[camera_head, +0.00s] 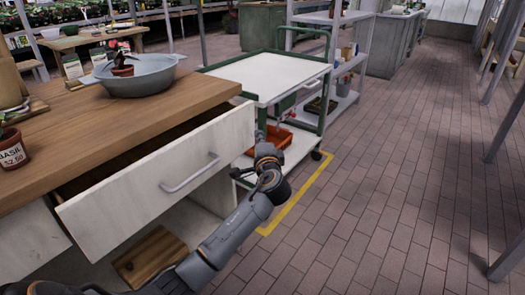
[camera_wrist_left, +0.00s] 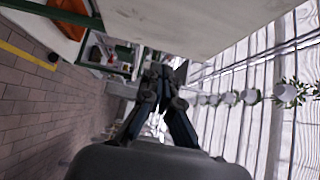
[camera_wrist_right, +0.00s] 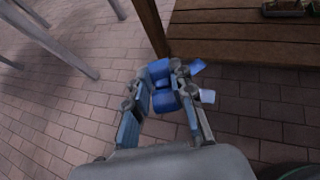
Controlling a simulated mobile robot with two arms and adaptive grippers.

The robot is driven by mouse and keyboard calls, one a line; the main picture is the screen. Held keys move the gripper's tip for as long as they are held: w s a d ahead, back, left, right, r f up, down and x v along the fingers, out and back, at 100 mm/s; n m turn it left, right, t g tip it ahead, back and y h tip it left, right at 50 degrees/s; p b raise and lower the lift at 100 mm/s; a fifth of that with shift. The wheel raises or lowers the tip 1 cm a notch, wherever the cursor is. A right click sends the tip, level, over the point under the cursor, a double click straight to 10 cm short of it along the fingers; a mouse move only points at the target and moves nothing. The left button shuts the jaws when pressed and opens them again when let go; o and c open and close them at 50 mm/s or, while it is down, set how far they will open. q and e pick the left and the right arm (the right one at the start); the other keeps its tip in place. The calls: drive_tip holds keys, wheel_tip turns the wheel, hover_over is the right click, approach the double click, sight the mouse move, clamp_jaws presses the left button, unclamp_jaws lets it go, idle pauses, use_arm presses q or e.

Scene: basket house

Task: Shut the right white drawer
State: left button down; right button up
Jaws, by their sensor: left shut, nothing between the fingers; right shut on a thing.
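The right white drawer (camera_head: 160,185) stands pulled out from under the wooden worktop, with a dark gap behind its front and a grey bar handle (camera_head: 190,172) on it. My left gripper (camera_head: 262,135) is shut and empty at the right end of the drawer front; I cannot tell whether it touches. In the left wrist view its closed fingers (camera_wrist_left: 165,75) show below a pale panel that looks like the drawer front (camera_wrist_left: 215,22). My right gripper (camera_wrist_right: 163,82) is outside the head view; its wrist view shows it shut on a blue object (camera_wrist_right: 160,104) above the floor.
The wooden worktop (camera_head: 110,115) carries a grey basin (camera_head: 140,75) and a basil pot (camera_head: 12,150). A green-framed trolley (camera_head: 270,75) with an orange tray stands just beyond the drawer. Brick floor (camera_head: 400,190) is clear to the right. A wooden table (camera_wrist_right: 250,50) is near my right gripper.

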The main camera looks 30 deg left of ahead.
use_arm(q)
drive_tip(key=shift+a, duration=1.8)
use_arm(e)
drive_tip(key=shift+f, duration=0.15)
use_arm(q)
drive_tip(key=a, duration=0.9)
drive_tip(key=shift+w, duration=0.3)
use_arm(e)
drive_tip(key=shift+r, duration=0.4)
use_arm(q)
drive_tip(key=shift+a+r, duration=0.15)
use_arm(e)
drive_tip(key=shift+s+d, duration=0.1)
use_arm(q)
drive_tip(key=shift+a, duration=0.1)
